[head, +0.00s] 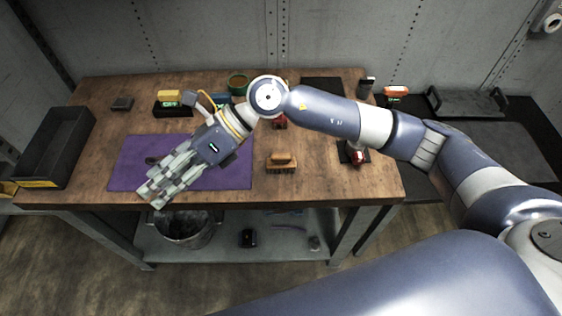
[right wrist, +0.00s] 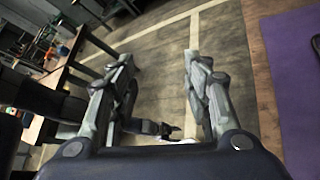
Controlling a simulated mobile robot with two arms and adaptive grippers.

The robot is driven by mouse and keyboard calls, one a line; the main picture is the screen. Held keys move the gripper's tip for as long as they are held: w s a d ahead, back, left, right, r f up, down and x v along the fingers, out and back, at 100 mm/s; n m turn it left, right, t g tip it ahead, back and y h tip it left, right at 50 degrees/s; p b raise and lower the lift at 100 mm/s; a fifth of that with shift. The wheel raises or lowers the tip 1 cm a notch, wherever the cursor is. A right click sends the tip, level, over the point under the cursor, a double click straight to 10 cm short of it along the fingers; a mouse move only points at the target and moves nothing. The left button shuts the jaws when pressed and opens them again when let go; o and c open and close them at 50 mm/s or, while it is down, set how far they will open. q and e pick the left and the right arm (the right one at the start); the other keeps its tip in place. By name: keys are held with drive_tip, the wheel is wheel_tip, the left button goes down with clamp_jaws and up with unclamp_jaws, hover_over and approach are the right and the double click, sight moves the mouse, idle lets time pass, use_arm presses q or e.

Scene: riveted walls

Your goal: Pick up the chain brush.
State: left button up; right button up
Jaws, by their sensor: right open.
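A brush with a tan wooden top and a darker lower part (head: 282,163) lies on the wooden workbench (head: 330,185), right of the purple mat (head: 238,176). It is the only thing I can make out as a brush; I cannot confirm that it is the chain brush. My right gripper (head: 160,188) is over the mat's front left part, left of and apart from the brush. In the right wrist view its fingers (right wrist: 158,62) are spread with nothing between them. My left gripper is not in view.
A dark item (head: 152,160) on the mat is partly hidden by my right gripper. A black bin (head: 57,140) stands at the left. A green round container (head: 238,82) is at the back. A red item (head: 357,153) sits at the right. A bucket (head: 185,232) stands on the lower shelf.

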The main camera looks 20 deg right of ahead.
drive_tip(key=w+d+f+n+t+h, duration=0.1)
drive_tip(key=w+d+f+h, duration=0.15)
drive_tip(key=d, duration=0.25)
drive_tip(key=w+d+f+n+h, duration=0.1)
drive_tip(key=w+d+f+h, duration=0.1)
drive_tip(key=d+f+h, duration=0.2)
drive_tip(key=t+h, duration=0.1)
drive_tip(key=h, duration=0.5)
approach(281, 154)
drive_tip(key=shift+s+a+m, duration=0.1)
drive_tip(key=shift+s+m, duration=0.2)
wheel_tip(281, 154, down, 5)
drive_tip(key=shift+r+p, duration=0.2)
drive_tip(key=shift+p, duration=0.6)
drive_tip(key=shift+f, duration=0.3)
drive_tip(key=shift+f+p, duration=0.55)
drive_tip(key=shift+p, duration=0.1)
wheel_tip(281, 154, down, 3)
drive_tip(key=shift+f+p, duration=0.2)
drive_tip(key=shift+p, duration=0.55)
drive_tip(key=shift+f, duration=0.4)
clamp_jaws()
